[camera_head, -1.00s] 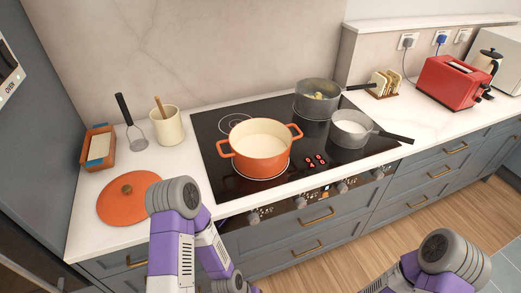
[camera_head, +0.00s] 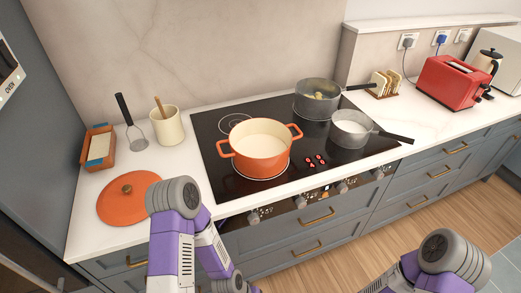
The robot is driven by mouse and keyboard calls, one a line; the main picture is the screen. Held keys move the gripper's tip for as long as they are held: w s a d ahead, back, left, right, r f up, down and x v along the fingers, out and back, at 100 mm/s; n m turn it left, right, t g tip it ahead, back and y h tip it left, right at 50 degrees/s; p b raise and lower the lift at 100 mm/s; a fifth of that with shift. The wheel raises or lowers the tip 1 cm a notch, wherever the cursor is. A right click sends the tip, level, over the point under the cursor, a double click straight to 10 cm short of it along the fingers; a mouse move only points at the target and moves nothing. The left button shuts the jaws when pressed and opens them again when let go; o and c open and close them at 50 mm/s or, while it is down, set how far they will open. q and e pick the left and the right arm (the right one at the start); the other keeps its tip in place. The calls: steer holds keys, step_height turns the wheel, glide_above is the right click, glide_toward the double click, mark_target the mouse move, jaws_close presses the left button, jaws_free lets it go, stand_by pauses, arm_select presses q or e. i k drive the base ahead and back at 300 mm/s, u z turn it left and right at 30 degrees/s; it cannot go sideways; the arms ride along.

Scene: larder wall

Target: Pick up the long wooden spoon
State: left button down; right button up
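A wooden handle, which looks like the long wooden spoon (camera_head: 160,106), sticks up out of a cream crock (camera_head: 168,128) on the counter left of the hob. The lower part of the spoon is hidden inside the crock. Neither gripper's fingers can be seen.
An orange lid (camera_head: 128,198) lies in front. An orange pot (camera_head: 260,149) and two grey saucepans (camera_head: 317,99) (camera_head: 351,128) stand on the hob (camera_head: 218,175). Counter between lid and crock is clear.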

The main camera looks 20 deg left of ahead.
mark_target(157, 100)
steer(key=u, duration=1.3)
